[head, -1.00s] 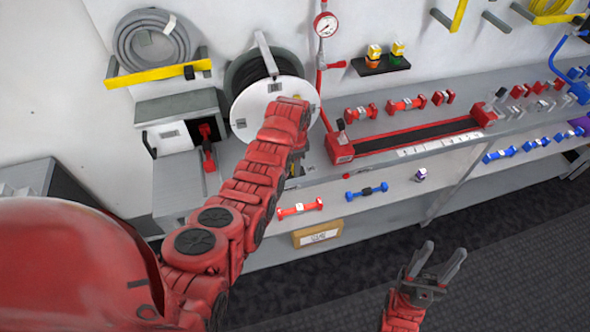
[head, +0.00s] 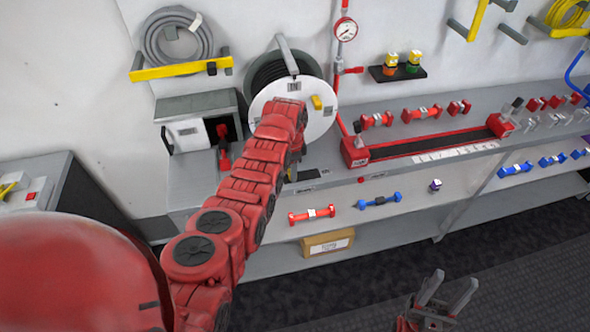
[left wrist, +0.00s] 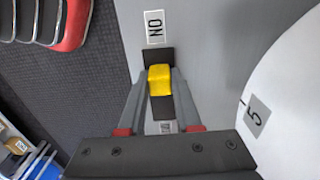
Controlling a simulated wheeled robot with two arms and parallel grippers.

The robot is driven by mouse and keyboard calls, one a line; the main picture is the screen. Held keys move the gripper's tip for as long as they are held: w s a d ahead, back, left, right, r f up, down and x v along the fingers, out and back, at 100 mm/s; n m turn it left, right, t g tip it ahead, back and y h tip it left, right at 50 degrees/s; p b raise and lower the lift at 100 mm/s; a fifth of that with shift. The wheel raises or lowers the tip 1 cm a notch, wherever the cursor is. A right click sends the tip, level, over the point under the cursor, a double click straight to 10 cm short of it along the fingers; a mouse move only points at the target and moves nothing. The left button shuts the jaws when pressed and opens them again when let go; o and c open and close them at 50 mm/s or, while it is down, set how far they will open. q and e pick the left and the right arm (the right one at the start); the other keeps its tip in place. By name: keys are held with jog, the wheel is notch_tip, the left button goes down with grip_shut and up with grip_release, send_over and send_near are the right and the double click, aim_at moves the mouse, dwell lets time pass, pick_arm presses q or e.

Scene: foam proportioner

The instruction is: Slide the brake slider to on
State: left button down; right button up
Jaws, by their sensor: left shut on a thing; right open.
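The brake slider's yellow knob (left wrist: 160,80) sits on a dark track (left wrist: 157,53) in the grey surface, in the left wrist view. The ON label (left wrist: 154,26) is beyond the upper end of the track. Another label (left wrist: 165,127) near the lower end is partly hidden by my gripper. My left gripper (left wrist: 160,84) is shut on the knob, one finger on each side. In the head view, my left gripper (head: 292,168) is at the bench front below the reel, and the knob is hidden. My right gripper (head: 446,290) is open and empty, over the floor.
The white reel disc (head: 318,122) stands just behind my left gripper and shows close by in the left wrist view. A red framed trough (head: 430,144) lies right of it on the bench. Red and blue couplings lie on the shelves. The floor at front right is clear.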

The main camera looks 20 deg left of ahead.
pick_arm(q)
jog(key=c, duration=0.6)
grip_release()
jog(key=shift+s+a, duration=0.15)
jog(key=shift+a, duration=0.2)
jog(key=shift+d, duration=0.15)
jog(key=shift+r+b, duration=0.3)
jog(key=shift+r, duration=0.25)
notch_tip(320, 180, up, 5)
jog(key=shift+r+b, duration=0.1)
jog(key=shift+b, duration=0.75)
notch_tip(320, 180, up, 11)
jog(key=p, duration=0.5)
jog(key=shift+p, duration=0.4)
